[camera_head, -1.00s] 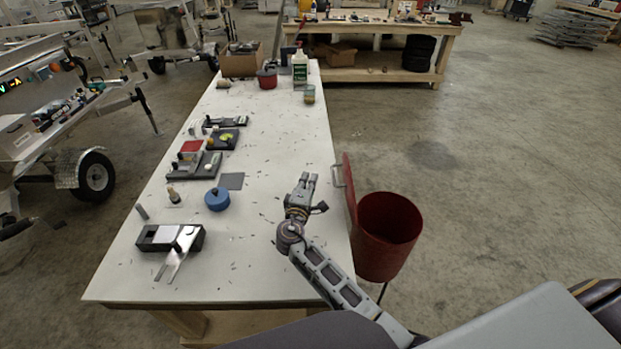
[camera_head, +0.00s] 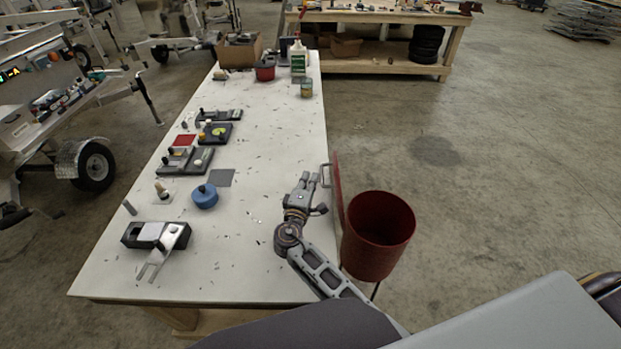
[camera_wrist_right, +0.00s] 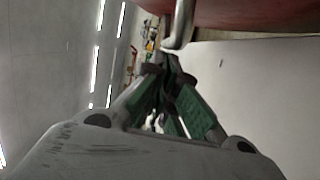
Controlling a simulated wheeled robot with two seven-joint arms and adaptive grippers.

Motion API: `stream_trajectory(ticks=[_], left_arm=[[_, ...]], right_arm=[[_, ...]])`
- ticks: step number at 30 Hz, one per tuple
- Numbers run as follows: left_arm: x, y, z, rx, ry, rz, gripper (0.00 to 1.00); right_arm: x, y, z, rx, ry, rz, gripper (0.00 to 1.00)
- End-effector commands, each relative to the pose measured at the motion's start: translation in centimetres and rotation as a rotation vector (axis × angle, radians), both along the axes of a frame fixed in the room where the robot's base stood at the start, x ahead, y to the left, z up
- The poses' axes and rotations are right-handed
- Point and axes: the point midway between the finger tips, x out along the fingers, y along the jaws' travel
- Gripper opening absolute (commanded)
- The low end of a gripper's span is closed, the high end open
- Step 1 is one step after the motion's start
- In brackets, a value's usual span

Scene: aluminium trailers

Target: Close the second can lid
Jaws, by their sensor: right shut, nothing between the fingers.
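The red can (camera_head: 377,236) stands on a thin leg at the right side of the white table, its mouth open. Its red lid (camera_head: 337,190) stands open, nearly upright and almost edge-on, between the can and the table edge. A metal handle (camera_head: 325,175) sticks out from the lid over the table side. My right gripper (camera_head: 310,181) is shut and empty, just left of the handle; contact cannot be told. In the right wrist view the lid (camera_wrist_right: 250,14) and handle (camera_wrist_right: 181,28) lie close beyond the fingers (camera_wrist_right: 165,65). My left gripper is not in view.
The white table (camera_head: 250,220) holds a blue round container (camera_head: 204,196), a black block with a metal fork-shaped part (camera_head: 160,240) and several small fixtures at its left. A white bottle (camera_head: 299,59) stands at the far end. The floor (camera_head: 480,200) right of the can is clear.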

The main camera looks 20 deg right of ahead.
Motion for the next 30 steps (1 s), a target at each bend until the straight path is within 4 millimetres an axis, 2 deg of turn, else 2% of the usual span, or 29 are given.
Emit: stream_trajectory(ticks=[10,17,23,30], left_arm=[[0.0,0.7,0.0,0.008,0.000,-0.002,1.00],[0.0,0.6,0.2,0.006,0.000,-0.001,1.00],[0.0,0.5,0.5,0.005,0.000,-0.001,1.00],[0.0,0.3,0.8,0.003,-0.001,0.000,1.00]], right_arm=[[0.0,-0.1,0.1,0.005,-0.002,0.000,0.00],[-0.3,-1.0,0.6,0.042,-0.012,0.000,0.00],[-0.7,-2.6,1.5,0.113,-0.034,-0.001,0.00],[-1.0,-5.6,2.8,0.247,-0.073,-0.001,0.00]])
